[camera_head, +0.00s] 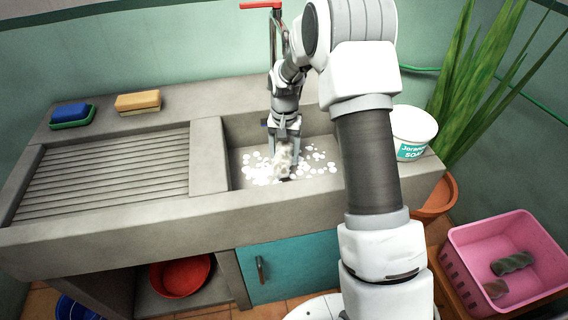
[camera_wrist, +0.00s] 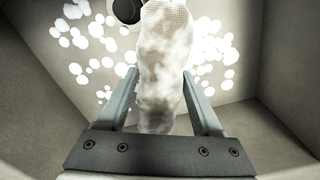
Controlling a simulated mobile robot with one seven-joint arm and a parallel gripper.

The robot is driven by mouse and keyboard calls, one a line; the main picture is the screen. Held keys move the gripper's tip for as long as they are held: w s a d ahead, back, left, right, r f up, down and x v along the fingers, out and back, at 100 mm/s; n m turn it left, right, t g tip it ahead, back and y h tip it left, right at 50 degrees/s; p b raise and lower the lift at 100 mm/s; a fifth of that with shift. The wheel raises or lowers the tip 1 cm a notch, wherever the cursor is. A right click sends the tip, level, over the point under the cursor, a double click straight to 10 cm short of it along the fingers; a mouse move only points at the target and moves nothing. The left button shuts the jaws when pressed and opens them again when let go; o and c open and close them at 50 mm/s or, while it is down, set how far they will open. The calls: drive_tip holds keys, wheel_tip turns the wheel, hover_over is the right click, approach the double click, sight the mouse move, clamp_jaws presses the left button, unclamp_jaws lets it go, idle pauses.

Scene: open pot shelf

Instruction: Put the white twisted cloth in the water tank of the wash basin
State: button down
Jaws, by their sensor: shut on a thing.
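The white twisted cloth (camera_head: 283,157) is in my gripper (camera_head: 285,146), low inside the water tank (camera_head: 238,178) of the wash basin. In the wrist view the cloth (camera_wrist: 160,65) stands between the two fingers of my gripper (camera_wrist: 160,95), with brownish stains on its white weave. My gripper is shut on it. The cloth's lower end is over the white foam spots on the tank floor; I cannot tell whether it touches the floor. A dark round thing (camera_wrist: 127,10), perhaps the drain, is partly hidden beside the cloth.
The ribbed washboard (camera_head: 110,165) is left of the tank. A white soap tub (camera_head: 412,132) stands at the tank's right. A pink crate (camera_head: 470,262) with dark twisted cloths is at lower right.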

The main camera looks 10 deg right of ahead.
drive_tip(key=shift+f+b, duration=0.55)
drive_tip(key=shift+f, duration=1.45)
drive_tip(key=shift+f, duration=0.1)
drive_tip(key=shift+c, duration=0.2)
unclamp_jaws()
drive_tip(key=shift+f, duration=0.1)
